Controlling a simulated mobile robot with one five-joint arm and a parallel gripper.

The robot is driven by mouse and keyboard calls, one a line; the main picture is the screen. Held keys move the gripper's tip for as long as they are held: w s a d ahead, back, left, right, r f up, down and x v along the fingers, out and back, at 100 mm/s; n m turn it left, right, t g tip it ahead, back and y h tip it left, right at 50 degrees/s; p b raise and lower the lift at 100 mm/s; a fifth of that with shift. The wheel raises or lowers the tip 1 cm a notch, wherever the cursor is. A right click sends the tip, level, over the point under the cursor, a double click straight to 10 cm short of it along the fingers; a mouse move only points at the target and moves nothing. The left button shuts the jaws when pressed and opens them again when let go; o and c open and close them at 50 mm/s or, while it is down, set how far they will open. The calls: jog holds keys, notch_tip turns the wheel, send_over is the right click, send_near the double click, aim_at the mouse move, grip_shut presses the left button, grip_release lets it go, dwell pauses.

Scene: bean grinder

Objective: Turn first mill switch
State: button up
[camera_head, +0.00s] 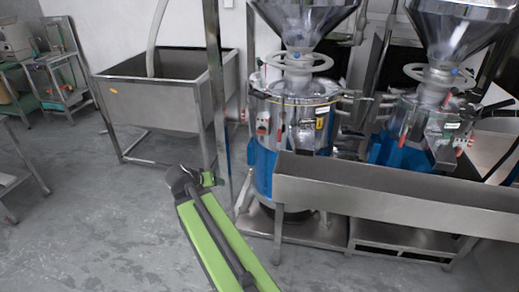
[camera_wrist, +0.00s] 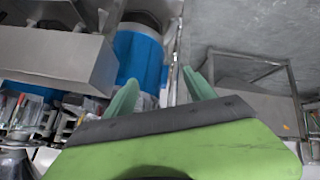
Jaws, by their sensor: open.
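The first mill (camera_head: 295,118) stands left of a second mill (camera_head: 425,125). It has a steel upper body, a blue lower drum and a large funnel hopper on top. Small red fittings (camera_head: 262,131) show on its front, but I cannot tell which is the switch. In the wrist view a blue drum (camera_wrist: 138,58) shows beyond my gripper (camera_wrist: 160,88), whose two green fingers are spread apart with nothing between them. In the head view my arm reaches up from the bottom, and its end is left of the first mill, apart from it.
A long steel trough (camera_head: 390,200) runs in front of both mills and also shows in the wrist view (camera_wrist: 55,55). A thin upright post (camera_head: 216,90) stands left of the first mill. A steel tank (camera_head: 155,103) is behind at left. Grey floor (camera_head: 90,220) is open at lower left.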

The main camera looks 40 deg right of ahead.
jog(key=d+f+m+t+h+b, duration=0.1)
jog(key=d+f+m+h+b, duration=0.2)
jog(key=d, duration=0.7)
jog(key=t+h+b, duration=0.4)
jog(key=t+b, duration=0.1)
jog(key=b, duration=0.3)
send_near(261, 132)
jog(key=shift+m, duration=0.3)
jog(key=x, duration=0.8)
jog(key=shift+w+d, duration=0.15)
jog(key=shift+w, duration=0.05)
jog(key=shift+c, duration=0.3)
jog(key=c, duration=1.2)
jog(key=shift+d, duration=0.1)
jog(key=shift+c, duration=0.6)
